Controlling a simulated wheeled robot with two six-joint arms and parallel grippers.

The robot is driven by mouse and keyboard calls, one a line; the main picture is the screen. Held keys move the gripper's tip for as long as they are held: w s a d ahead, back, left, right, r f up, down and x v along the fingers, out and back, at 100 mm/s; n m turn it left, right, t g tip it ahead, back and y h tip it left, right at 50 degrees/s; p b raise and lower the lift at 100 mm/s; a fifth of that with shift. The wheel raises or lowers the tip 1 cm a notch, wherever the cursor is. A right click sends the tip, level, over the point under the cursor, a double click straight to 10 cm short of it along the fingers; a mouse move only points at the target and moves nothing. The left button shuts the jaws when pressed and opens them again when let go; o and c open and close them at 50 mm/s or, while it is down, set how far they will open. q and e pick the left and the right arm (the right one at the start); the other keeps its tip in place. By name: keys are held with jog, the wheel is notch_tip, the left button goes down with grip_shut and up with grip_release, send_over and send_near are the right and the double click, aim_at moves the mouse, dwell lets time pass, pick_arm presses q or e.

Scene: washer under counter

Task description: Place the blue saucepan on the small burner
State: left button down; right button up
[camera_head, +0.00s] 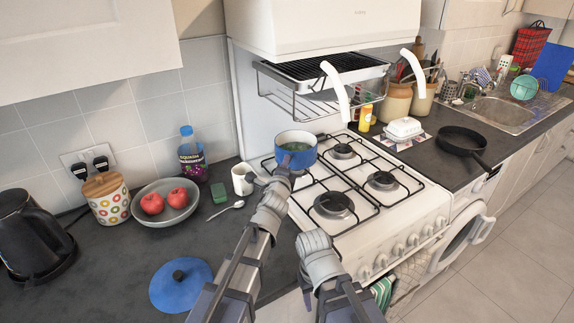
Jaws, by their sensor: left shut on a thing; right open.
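The blue saucepan (309,157) is at the back left of the white gas stove (408,212), over the back-left burner, which it hides. It looks upright; I cannot tell whether it rests on the grate or is held just above. My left gripper (286,168) is shut on the saucepan at its near side, where the handle is mostly hidden. Three burners show: back right (342,151), front right (383,181) and front left (334,204), which looks larger. My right gripper (314,245) is open and empty near the stove's front-left edge; its fingers are hard to see.
A white mug (242,180) stands close left of the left gripper. A rack (320,104) hangs above the stove. A black frying pan (462,140) sits right.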

pick_arm(q)
jog(key=shift+f+b, duration=0.45)
jog(key=c, duration=0.9)
grip_release()
jog(key=shift+r, duration=0.1)
jog(key=o, duration=0.3)
jog(key=shift+s, duration=0.15)
jog(key=s+r+p, duration=0.1)
jog(key=s, duration=0.6)
jog(key=shift+s+a, duration=0.25)
jog(key=shift+a, duration=0.2)
